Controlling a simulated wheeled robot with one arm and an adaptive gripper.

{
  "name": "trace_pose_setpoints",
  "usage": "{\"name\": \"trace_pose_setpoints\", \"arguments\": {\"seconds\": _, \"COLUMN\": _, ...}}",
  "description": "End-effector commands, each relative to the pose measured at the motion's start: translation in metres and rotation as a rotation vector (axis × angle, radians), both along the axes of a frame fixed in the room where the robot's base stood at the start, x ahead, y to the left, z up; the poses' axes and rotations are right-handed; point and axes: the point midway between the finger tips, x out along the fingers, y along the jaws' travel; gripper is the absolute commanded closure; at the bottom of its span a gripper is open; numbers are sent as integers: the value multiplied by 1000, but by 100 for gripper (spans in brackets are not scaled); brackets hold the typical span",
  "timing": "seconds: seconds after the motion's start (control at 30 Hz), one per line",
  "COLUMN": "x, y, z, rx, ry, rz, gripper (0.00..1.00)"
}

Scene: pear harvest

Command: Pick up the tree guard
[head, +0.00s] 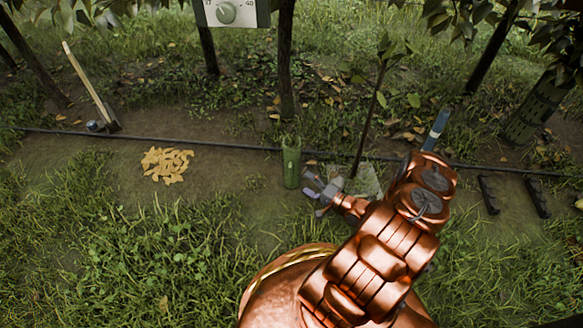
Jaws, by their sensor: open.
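A green, upright, tube-like tree guard (291,166) stands on the bare soil near the middle of the head view. Its top looks open and paler. My copper arm reaches up from the bottom right, and my gripper (310,186) is just right of the guard's lower part. The gripper is open and empty, with its fingers pointing left toward the guard. A small gap seems to lie between the fingertips and the guard. A thin young tree (370,115) rises to the right of the guard, leaning slightly. My arm partly covers the ground near its foot.
A black hose (215,144) crosses the ground behind the guard. A blue-ended tool (437,128) and black handles (489,195) are to the right. A mesh guard (538,107) surrounds a trunk far right.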

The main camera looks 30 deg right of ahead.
Motion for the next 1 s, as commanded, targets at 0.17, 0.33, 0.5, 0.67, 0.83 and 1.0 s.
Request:
{"name": "trace_pose_setpoints", "arguments": {"seconds": 0.17, "x": 16, "y": 7, "z": -1, "rx": -1, "ry": 1, "rz": 3, "gripper": 0}}
{"name": "trace_pose_setpoints", "arguments": {"seconds": 0.33, "x": 27, "y": 11, "z": -1, "rx": -2, "ry": 2, "rz": 4, "gripper": 0}}
{"name": "trace_pose_setpoints", "arguments": {"seconds": 0.5, "x": 44, "y": 17, "z": 0, "rx": -3, "ry": 1, "rz": 3, "gripper": 0}}
{"name": "trace_pose_setpoints", "arguments": {"seconds": 0.67, "x": 59, "y": 22, "z": 2, "rx": -3, "ry": 2, "rz": 1, "gripper": 0}}
{"name": "trace_pose_setpoints", "arguments": {"seconds": 0.83, "x": 66, "y": 24, "z": 2, "rx": -3, "ry": 3, "rz": -1, "gripper": 0}}
{"name": "trace_pose_setpoints", "arguments": {"seconds": 1.0, "x": 66, "y": 24, "z": 3, "rx": -2, "ry": 3, "rz": -2, "gripper": 0}}
